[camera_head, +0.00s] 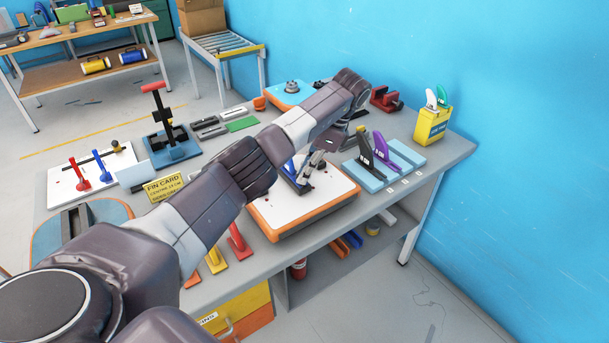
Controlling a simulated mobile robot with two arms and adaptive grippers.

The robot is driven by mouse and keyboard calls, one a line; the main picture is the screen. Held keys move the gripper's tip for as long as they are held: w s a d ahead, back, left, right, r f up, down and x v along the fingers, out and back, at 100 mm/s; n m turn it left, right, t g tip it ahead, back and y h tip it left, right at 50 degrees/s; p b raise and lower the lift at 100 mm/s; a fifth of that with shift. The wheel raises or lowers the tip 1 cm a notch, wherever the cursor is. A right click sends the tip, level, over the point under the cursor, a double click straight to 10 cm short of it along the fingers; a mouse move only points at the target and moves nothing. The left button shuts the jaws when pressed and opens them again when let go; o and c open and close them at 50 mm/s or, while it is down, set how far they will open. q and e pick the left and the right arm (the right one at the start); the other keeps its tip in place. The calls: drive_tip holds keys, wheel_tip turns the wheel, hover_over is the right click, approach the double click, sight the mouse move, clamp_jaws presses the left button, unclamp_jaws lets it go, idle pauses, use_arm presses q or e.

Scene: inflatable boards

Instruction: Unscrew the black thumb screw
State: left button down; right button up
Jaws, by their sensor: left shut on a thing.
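My left arm reaches across the bench, and its gripper (314,162) points down over the white board with orange edges (333,199). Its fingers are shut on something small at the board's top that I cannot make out. A blue upright piece (295,178), which looks like a fin, stands on the board just left of the fingers. I cannot make out the black thumb screw; the fingers and arm cover that spot. My right gripper is not in view.
Right of the board, a light-blue rack (384,172) holds black and purple fins. A yellow box (432,125) with fins stands at the bench's right end.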

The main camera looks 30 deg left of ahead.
use_arm(q)
drive_tip(key=shift+s+f+n+g+b, duration=0.1)
drive_tip(key=shift+f+n+g+b, duration=0.1)
drive_tip(key=shift+n+g+b, duration=0.45)
drive_tip(key=shift+t, duration=0.25)
drive_tip(key=c, duration=1.9)
unclamp_jaws()
drive_tip(key=shift+c, duration=0.2)
drive_tip(key=shift+r, duration=0.1)
drive_tip(key=shift+r+p, duration=2.15)
drive_tip(key=shift+r, duration=0.5)
